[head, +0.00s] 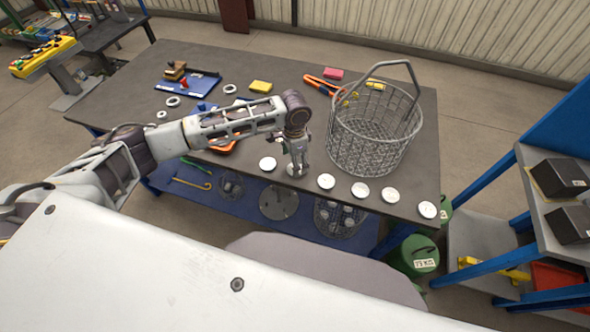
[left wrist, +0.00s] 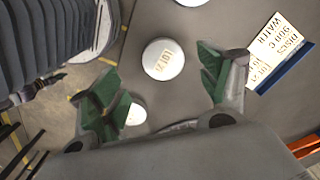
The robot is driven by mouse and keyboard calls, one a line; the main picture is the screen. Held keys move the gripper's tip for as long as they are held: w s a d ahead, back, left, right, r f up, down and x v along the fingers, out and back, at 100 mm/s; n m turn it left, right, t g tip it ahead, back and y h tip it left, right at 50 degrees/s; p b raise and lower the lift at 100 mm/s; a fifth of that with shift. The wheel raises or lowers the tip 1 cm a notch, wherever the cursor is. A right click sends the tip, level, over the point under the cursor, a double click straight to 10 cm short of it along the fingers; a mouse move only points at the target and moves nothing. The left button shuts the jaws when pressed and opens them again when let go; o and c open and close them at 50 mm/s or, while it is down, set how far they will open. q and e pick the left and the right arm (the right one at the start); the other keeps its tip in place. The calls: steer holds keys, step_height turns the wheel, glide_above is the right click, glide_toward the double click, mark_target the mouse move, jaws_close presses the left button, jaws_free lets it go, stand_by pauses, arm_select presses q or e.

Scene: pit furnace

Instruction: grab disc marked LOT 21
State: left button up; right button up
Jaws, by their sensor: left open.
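Several white discs lie in a row along the near edge of the dark table: a leftmost disc (head: 268,164), one under my left gripper (head: 297,170), then others to the right such as this disc (head: 326,181). My left gripper (head: 295,163) points down over the row, open and empty. Another disc (left wrist: 136,114) is partly hidden by a finger. My right gripper is not in view.
A tall wire basket (head: 372,135) with a raised handle stands right of my gripper, behind the discs. Orange-handled tongs (head: 322,84), a yellow block (head: 261,87) and a blue tray (head: 188,84) lie farther back. A lettered card (left wrist: 280,45) shows in the wrist view.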

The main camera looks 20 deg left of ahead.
arm_select(q)
steer(key=shift+w+a+f+p, duration=0.15)
steer(key=shift+f+p, duration=0.3)
steer(key=shift+f, duration=2)
steer(key=c, duration=1.4)
